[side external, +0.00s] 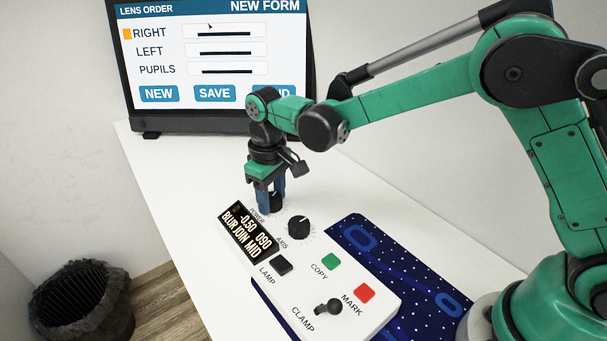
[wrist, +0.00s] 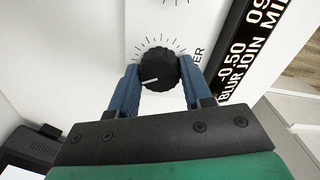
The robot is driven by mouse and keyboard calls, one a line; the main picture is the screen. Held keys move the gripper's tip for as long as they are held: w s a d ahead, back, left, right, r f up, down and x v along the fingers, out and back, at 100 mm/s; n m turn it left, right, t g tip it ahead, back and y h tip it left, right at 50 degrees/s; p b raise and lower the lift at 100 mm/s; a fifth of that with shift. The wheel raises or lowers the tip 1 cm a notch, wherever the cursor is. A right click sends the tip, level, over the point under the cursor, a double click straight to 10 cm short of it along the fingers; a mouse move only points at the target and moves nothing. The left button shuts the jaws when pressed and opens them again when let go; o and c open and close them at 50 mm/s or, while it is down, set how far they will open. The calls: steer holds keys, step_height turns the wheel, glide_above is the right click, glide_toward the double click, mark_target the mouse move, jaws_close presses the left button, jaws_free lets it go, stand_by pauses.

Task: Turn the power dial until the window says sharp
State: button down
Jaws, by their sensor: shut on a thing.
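My gripper (side external: 271,198) is shut on the black power dial (side external: 276,201) on the white control box (side external: 346,308). In the wrist view the blue fingers of my gripper (wrist: 158,82) hold the dial (wrist: 157,68) from both sides; its white pointer line shows. The label beside it is partly hidden there. The window (side external: 247,233) is black with pale text and reads "-0.50 090" and "BLUR JOIN MID". It also shows, cut off, in the wrist view (wrist: 245,55).
The axis dial (side external: 299,227) sits close beside the power dial. The box also has a lamp button (side external: 281,265), green copy button (side external: 330,261), red mark button (side external: 364,293) and clamp lever (side external: 329,308). A monitor (side external: 210,55) stands behind; a patterned blue mat (side external: 392,267) lies beside the box.

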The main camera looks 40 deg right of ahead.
mark_target(273, 197)
steer(key=shift+c, duration=1.8)
jaws_free()
steer(key=shift+r, duration=2.85)
